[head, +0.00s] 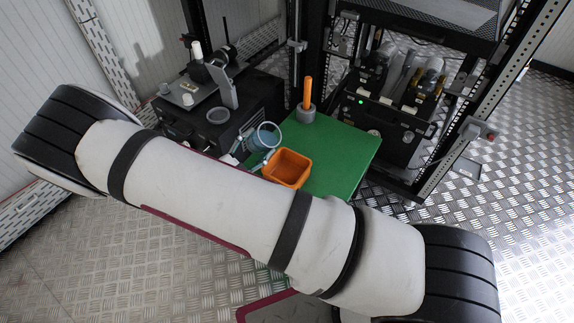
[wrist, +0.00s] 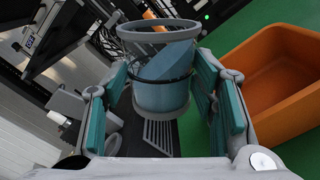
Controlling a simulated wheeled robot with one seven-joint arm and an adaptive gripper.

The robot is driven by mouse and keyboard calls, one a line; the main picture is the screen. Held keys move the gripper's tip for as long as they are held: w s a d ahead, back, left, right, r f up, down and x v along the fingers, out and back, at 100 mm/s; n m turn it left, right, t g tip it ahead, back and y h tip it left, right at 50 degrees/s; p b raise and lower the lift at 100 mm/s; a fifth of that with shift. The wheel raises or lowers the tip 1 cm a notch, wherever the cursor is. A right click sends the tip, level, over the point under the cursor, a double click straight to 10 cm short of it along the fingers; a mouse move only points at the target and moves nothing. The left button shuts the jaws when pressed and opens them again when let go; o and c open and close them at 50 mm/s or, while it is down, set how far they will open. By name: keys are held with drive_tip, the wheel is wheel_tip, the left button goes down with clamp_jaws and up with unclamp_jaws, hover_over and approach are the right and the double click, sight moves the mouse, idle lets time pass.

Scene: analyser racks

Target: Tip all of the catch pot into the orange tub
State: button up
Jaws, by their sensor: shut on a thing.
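The catch pot (wrist: 163,95) is a clear, bluish cup with a grey rim. My gripper (wrist: 168,90) is shut on it, with teal pads on both sides. In the head view the pot (head: 264,136) is just left of and behind the orange tub (head: 288,168), its mouth facing up and tilted. Pale blue contents seem to show inside the pot; how much is unclear. The tub is open-topped and square, on the green mat, and looks empty. It also shows at the right of the wrist view (wrist: 275,85). My arm hides most of my gripper in the head view.
A black instrument (head: 215,125) stands at left. Another with a green light (head: 395,115) stands at right beside a rack post. The mat's right part is clear.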

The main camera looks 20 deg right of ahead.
drive_tip(key=shift+s+d+r+m, duration=0.1)
drive_tip(key=shift+r+m, duration=0.25)
drive_tip(key=shift+m, duration=0.25)
drive_tip(key=shift+f+m, duration=0.4)
drive_tip(key=shift+m, duration=0.5)
idle(0.7)
drive_tip(key=shift+r+m, duration=0.45)
drive_tip(key=shift+m, duration=0.35)
idle(0.5)
drive_tip(key=shift+s+d+f+m, duration=0.15)
drive_tip(key=shift+f+m, duration=0.25)
drive_tip(key=shift+m, duration=0.4)
idle(0.5)
drive_tip(key=shift+s+d+r+m, duration=0.4)
drive_tip(key=shift+s+m, duration=0.25)
drive_tip(key=shift+m, duration=0.25)
idle(0.5)
drive_tip(key=shift+s+d+f+m, duration=0.15)
drive_tip(key=shift+f+m, duration=0.25)
drive_tip(key=shift+m, duration=0.4)
idle(0.4)
drive_tip(key=shift+w+a+r+n, duration=0.3)
drive_tip(key=shift+w+n, duration=0.1)
drive_tip(key=shift+n, duration=0.6)
drive_tip(key=shift+w+a+f+n, duration=0.25)
drive_tip(key=shift+w+f+n, duration=0.1)
drive_tip(key=shift+n, duration=0.15)
drive_tip(key=shift+r, duration=0.1)
